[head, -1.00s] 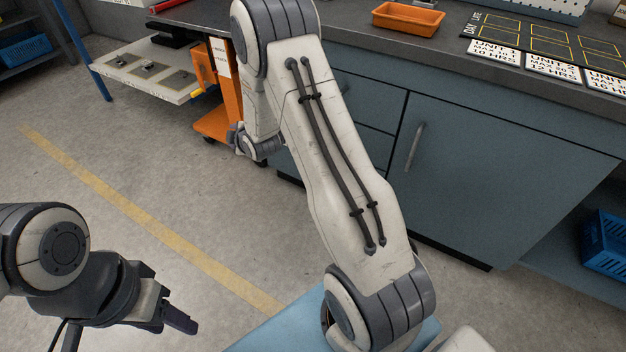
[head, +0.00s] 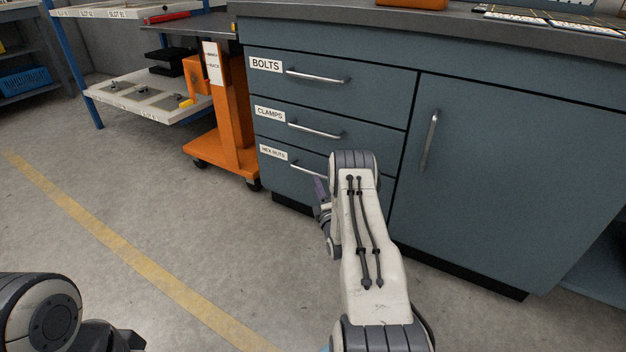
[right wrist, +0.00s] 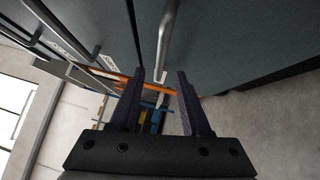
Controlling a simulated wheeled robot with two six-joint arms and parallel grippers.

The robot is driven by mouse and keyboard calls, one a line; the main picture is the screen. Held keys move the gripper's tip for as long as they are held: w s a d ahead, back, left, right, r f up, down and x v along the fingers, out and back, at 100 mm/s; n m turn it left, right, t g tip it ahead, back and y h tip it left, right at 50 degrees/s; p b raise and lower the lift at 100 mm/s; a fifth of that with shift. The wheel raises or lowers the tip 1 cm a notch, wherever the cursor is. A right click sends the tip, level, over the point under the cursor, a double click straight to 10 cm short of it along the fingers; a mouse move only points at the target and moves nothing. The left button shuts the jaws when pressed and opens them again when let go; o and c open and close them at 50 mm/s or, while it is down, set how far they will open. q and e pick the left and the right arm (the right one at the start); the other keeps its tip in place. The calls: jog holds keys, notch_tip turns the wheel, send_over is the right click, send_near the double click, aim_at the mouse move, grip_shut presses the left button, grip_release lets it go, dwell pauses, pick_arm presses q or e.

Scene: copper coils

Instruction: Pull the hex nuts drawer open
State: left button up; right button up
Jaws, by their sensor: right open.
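The hex nuts drawer (head: 276,178) is the lowest of three labelled drawers in the blue-grey cabinet and is shut. Its bar handle (head: 306,171) is partly hidden behind my right arm. My right gripper (head: 319,188) is open at this handle, its fingers small and partly hidden in the head view. In the right wrist view the handle (right wrist: 166,45) runs between the two spread fingertips of the gripper (right wrist: 160,75); I see no clear contact. My left gripper (head: 128,340) is cut off at the bottom left.
The clamps drawer (head: 350,142) and bolts drawer (head: 380,88) above are shut. A cabinet door (head: 500,170) is to the right. An orange cart (head: 232,130) stands close to the cabinet's left side. The floor (head: 150,210) in front is clear.

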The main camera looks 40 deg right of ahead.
aim_at(313, 173)
jog(key=b+x, duration=0.3)
jog(key=x, duration=0.4)
jog(key=shift+w, duration=0.1)
grip_shut()
jog(key=shift+f, duration=0.1)
dwell(1.1)
